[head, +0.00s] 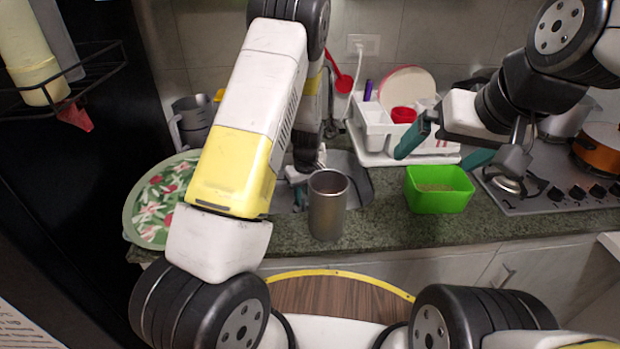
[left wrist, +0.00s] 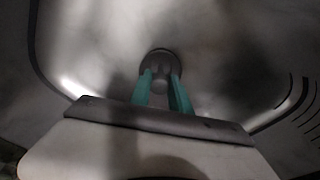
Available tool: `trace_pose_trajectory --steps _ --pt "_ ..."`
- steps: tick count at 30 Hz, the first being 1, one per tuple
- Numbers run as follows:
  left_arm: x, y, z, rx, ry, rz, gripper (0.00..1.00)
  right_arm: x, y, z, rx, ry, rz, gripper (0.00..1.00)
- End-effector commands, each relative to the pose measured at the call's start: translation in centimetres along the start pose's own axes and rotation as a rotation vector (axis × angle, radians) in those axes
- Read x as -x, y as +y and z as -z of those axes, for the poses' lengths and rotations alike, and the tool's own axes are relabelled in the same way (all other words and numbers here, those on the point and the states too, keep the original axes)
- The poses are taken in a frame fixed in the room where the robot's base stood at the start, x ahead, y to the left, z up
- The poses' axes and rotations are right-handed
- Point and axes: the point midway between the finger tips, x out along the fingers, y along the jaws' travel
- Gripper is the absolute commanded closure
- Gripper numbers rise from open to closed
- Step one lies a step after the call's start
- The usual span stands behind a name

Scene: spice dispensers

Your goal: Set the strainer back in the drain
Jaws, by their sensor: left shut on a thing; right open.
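The strainer (left wrist: 161,62) is a small dark round piece at the fingertips in the left wrist view, low inside the metal sink (left wrist: 225,60). My left gripper (left wrist: 163,82) has its green fingers shut on it. I cannot tell whether the strainer is seated in the drain or just above it; the drain opening is hidden. In the head view my left arm reaches down into the sink (head: 357,178), and the fingertips and strainer are hidden there. My right gripper (head: 444,150) is open and empty above the counter, near the green container.
A metal cup (head: 327,205) stands at the sink's front edge, close to my left arm. A green container (head: 438,190) is on the right counter beside the stove (head: 550,190). A white dish rack (head: 375,130) stands behind; a floral tray (head: 150,205) is left of the sink.

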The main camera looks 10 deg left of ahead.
Motion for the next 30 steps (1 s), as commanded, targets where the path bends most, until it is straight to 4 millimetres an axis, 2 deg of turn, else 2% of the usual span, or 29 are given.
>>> trace_pose_trajectory --steps 14,15,18,27,30 --pt "-0.98 -0.03 -0.13 0.000 0.000 0.000 1.00 0.00 0.00 0.00 0.000 0.000 0.000 0.00" --pt "-0.97 -0.03 -0.13 0.000 0.000 0.000 0.73 0.00 0.00 0.00 0.000 0.000 0.000 0.00" --pt "-0.97 -0.03 -0.13 0.000 0.000 0.000 0.53 0.00 0.00 0.00 0.000 0.000 0.000 0.00" --pt "-0.91 -0.02 -0.13 0.000 0.000 0.000 0.51 0.00 0.00 0.00 0.000 0.000 0.000 0.00" --pt "-0.28 0.05 -0.10 0.000 0.001 -0.001 0.51 0.00 0.00 0.00 0.000 0.000 0.000 0.00"
